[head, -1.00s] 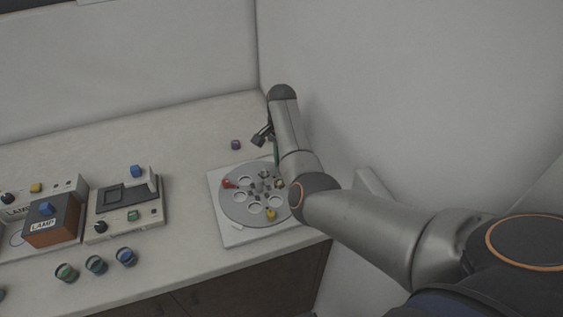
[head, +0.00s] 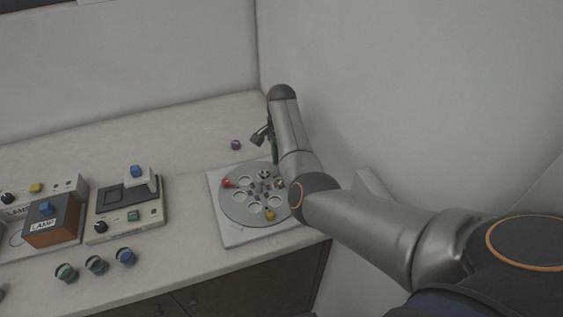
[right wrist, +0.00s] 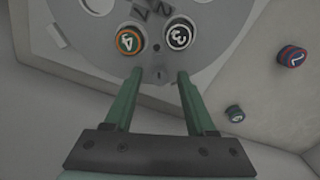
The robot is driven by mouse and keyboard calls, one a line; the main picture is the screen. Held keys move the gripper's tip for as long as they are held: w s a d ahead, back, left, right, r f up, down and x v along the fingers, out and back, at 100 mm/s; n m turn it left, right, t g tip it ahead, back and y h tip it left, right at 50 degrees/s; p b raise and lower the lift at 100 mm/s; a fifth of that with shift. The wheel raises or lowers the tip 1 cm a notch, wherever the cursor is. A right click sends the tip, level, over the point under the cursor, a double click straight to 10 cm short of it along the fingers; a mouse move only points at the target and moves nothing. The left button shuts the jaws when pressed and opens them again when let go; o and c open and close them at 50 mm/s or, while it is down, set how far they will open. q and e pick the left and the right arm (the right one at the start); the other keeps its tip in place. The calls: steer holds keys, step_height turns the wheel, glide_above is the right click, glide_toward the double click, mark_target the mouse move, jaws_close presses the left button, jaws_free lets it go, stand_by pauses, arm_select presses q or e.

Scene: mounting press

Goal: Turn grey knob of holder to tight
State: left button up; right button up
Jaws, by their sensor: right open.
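The holder is a round grey plate (head: 236,205) on a white square base (head: 222,229), at the right end of the worktop. My right gripper reaches down at its far right side, partly hidden by my arm; a green finger (head: 275,150) shows. In the right wrist view the gripper (right wrist: 159,76) is open and empty, its two green fingers reaching toward the plate's rim (right wrist: 95,75). A small grey part (right wrist: 158,77) shows between the fingertips; I cannot tell whether it is the grey knob or how it is turned. My left gripper is not in view.
The plate carries a red knob (head: 227,183), a yellow knob (head: 270,214), and discs marked 4 (right wrist: 130,41) and 3 (right wrist: 179,36). A purple piece (head: 236,145) lies behind the base. The wall is close on the right.

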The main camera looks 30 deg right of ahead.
step_height(320, 180, up, 12)
steer(key=shift+r+b, duration=0.25)
steer(key=shift+b, duration=0.2)
steer(key=shift+s+f, duration=0.1)
stand_by(0.6)
